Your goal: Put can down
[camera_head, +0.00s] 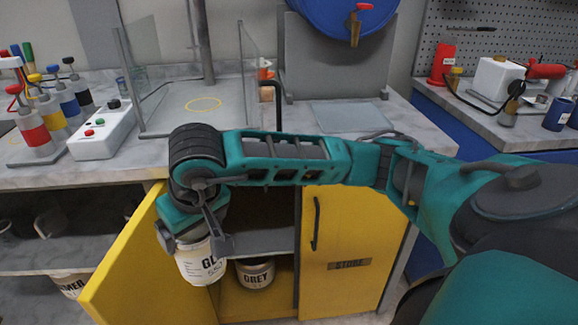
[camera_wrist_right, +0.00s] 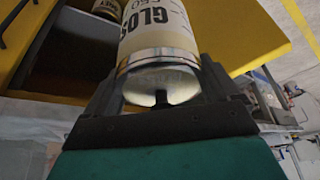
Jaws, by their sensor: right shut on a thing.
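A cream can (camera_head: 198,265) with dark lettering starting "GL" hangs in my right gripper (camera_head: 193,240), in front of the open yellow cabinet. In the right wrist view the same can (camera_wrist_right: 157,28) reads "GLOS" and shows its shiny metal end. The right gripper (camera_wrist_right: 160,88) has a finger on each side of the can and is shut on it. The can's upper part is hidden by the gripper in the head view. My left gripper is not in view.
The open yellow door (camera_head: 135,275) stands left of the can. A second can (camera_head: 255,273) sits inside the cabinet below a grey shelf (camera_head: 262,241). The worktop above has a yellow ring mark (camera_head: 203,104), a white control box (camera_head: 103,132) and glass panels.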

